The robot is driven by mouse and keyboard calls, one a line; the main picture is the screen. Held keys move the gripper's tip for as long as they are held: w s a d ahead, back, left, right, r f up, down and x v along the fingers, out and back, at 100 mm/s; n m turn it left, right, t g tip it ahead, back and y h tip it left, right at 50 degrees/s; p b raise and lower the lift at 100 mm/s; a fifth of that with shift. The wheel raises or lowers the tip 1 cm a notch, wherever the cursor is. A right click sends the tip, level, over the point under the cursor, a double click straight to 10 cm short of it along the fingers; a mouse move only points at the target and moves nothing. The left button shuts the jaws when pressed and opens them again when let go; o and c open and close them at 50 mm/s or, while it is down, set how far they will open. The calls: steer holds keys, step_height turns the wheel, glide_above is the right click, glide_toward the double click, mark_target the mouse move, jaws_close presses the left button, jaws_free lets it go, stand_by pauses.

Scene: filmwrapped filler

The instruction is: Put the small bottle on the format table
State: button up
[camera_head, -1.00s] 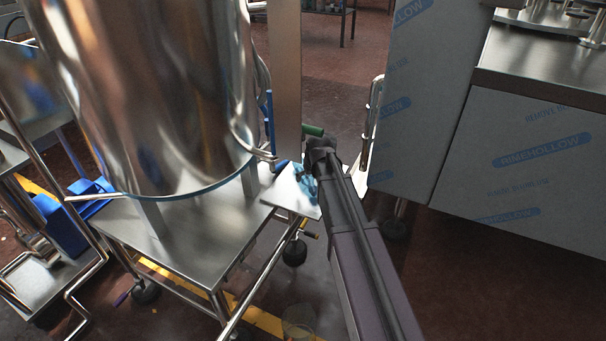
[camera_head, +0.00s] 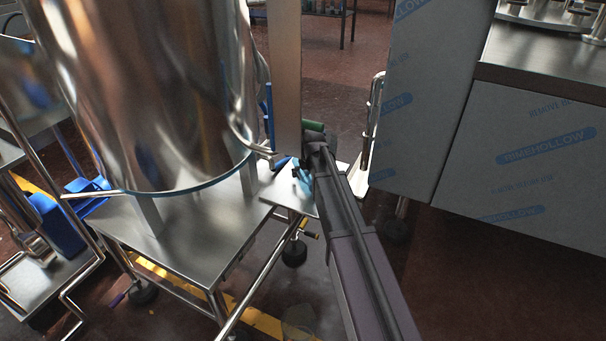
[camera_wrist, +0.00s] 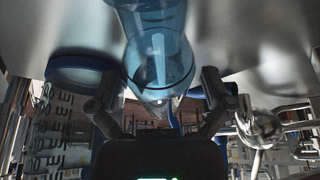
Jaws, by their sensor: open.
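A translucent light-blue bottle (camera_wrist: 158,45) fills the upper middle of the wrist view. It also shows as a small blue shape (camera_head: 303,177) just left of my gripper in the head view, partly hidden by it. My gripper (camera_wrist: 158,92) is open, with one finger on each side of the bottle's lower end in the picture; I cannot tell whether either touches it. In the head view my gripper (camera_head: 312,160) is over a small pale steel plate (camera_head: 284,196), which the bottle appears to be at. I cannot tell which surface is the format table.
A large shiny steel tank (camera_head: 150,90) stands on a wheeled steel stand (camera_head: 185,243) to the left. A film-wrapped steel cabinet (camera_head: 515,170) is close on the right. A green cylindrical part (camera_head: 313,126) is just behind my gripper. Dark floor shows at lower right.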

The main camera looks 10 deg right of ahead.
stand_by(0.4)
steer(key=c, duration=1.2)
steer(key=shift+o, duration=0.2)
steer(key=shift+r, duration=0.2)
